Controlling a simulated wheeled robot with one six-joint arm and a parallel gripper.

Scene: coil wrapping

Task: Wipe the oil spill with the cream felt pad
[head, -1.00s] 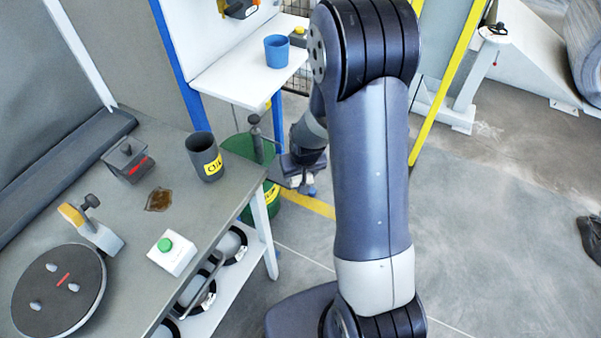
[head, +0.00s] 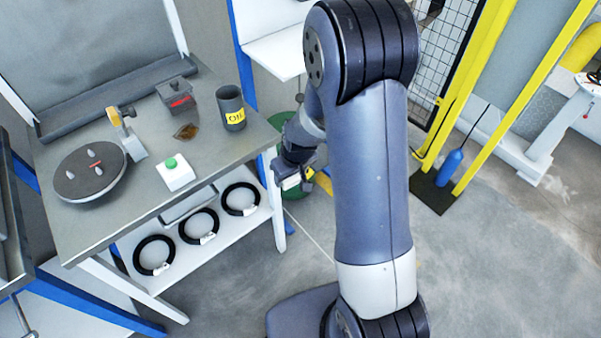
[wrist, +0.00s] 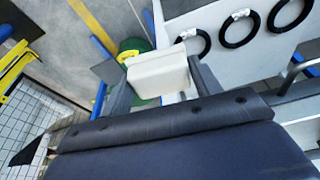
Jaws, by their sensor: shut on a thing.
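The brown oil spill (head: 187,131) lies on the grey workbench top (head: 120,218), between the dark grey oil can (head: 231,107) and a small dark box. My gripper (head: 292,181) is off the bench's right end, below the level of the top and apart from the spill. In the wrist view my gripper (wrist: 160,85) is shut on the cream felt pad (wrist: 158,72), a pale block between the two fingers. In the head view the pad is small and partly hidden by the gripper.
A green bin (head: 297,190) stands behind my gripper.

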